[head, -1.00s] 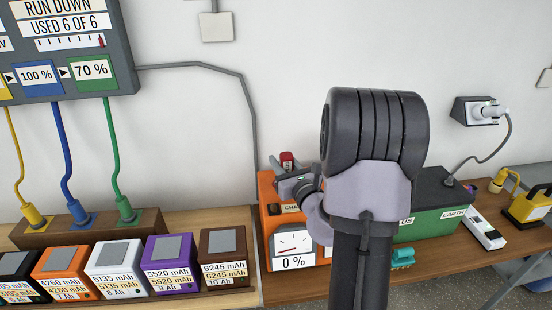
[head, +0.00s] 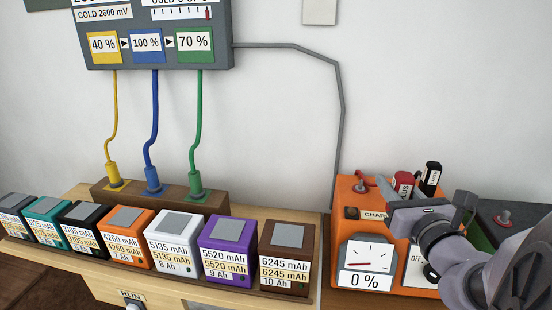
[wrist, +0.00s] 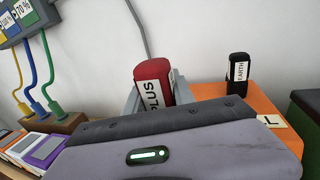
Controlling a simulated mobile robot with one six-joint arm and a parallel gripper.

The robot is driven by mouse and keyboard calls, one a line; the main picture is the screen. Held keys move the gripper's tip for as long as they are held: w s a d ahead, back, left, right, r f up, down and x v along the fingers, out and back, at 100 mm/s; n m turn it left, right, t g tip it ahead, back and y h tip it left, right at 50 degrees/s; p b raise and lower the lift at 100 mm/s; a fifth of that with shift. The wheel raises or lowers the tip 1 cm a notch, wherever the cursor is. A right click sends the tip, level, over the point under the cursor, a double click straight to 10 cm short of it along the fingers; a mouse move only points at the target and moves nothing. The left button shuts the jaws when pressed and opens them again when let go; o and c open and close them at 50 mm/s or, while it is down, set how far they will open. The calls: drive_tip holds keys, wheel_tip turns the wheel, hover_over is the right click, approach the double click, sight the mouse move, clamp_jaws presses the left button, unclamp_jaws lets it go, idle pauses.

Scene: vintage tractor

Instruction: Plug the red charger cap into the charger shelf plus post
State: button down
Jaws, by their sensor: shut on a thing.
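The red charger cap (head: 402,184), a dark red cylinder with a white PLUS label, shows at my gripper (head: 406,196) above the orange charger. In the wrist view the red cap (wrist: 152,80) stands slightly tilted between the grey jaws (wrist: 155,95), which are shut on it. Its lower end is hidden behind my gripper body. A small post with a red base (head: 362,183) shows at the charger's top left. I cannot tell whether the cap touches any post.
A black EARTH cap (head: 430,178) stands right of the red one, on the orange charger (head: 345,215). Several coloured batteries (head: 228,248) line the left bench. A grey conduit (head: 340,120) runs down the wall.

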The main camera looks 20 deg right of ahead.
drive_tip(key=shift+r, duration=0.15)
wheel_tip(320, 180, up, 5)
drive_tip(key=p, duration=0.5)
drive_tip(key=shift+r, duration=0.1)
idle(0.4)
